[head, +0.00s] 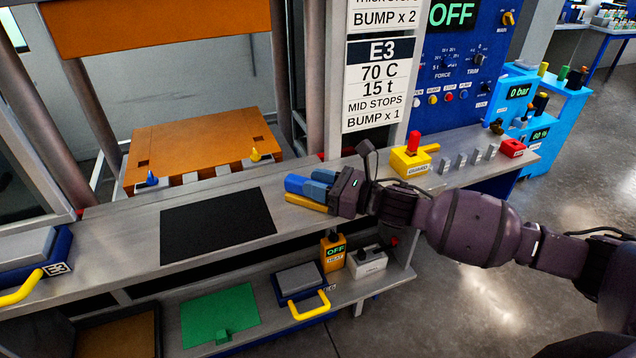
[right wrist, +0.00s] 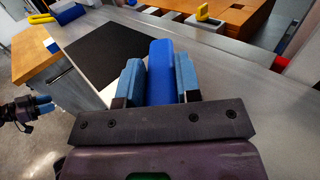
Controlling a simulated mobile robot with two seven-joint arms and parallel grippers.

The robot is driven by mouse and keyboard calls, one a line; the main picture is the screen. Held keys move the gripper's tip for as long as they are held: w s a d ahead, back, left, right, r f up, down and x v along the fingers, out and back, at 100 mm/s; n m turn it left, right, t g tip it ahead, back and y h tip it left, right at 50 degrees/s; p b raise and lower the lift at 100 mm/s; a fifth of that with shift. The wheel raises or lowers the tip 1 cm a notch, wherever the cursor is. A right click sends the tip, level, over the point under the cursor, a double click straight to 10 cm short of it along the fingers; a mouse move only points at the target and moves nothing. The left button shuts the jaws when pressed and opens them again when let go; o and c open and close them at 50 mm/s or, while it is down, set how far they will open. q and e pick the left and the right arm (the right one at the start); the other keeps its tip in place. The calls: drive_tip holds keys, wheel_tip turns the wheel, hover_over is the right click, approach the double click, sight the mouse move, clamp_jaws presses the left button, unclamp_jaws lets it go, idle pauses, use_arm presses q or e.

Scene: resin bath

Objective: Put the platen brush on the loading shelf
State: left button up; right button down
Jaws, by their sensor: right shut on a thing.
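A blue block-shaped piece, which I take to be the platen brush (head: 295,184), is held by my right gripper (head: 318,185) over the right part of the grey bench shelf (head: 130,225). I cannot tell which surface is named the loading shelf. In the right wrist view the blue piece (right wrist: 161,72) lies between the two light-blue fingers, which are shut on it. A yellow strip (head: 307,203) shows just below the piece in the head view; whether it belongs to it is unclear. My left gripper (right wrist: 40,106) shows small at the left of the right wrist view, its opening unclear.
A black mat (head: 218,225) lies on the bench, with clear metal around it. The press's orange lower platen (head: 200,145) is behind. A yellow box with a red knob (head: 411,160) stands to the right. A lower shelf holds a green mat (head: 218,315) and several devices.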

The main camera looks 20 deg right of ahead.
drive_tip(key=shift+f, duration=0.1)
drive_tip(key=c, duration=0.8)
unclamp_jaws()
drive_tip(key=shift+r, duration=0.2)
drive_tip(key=b+v, duration=0.1)
drive_tip(key=v, duration=1.1)
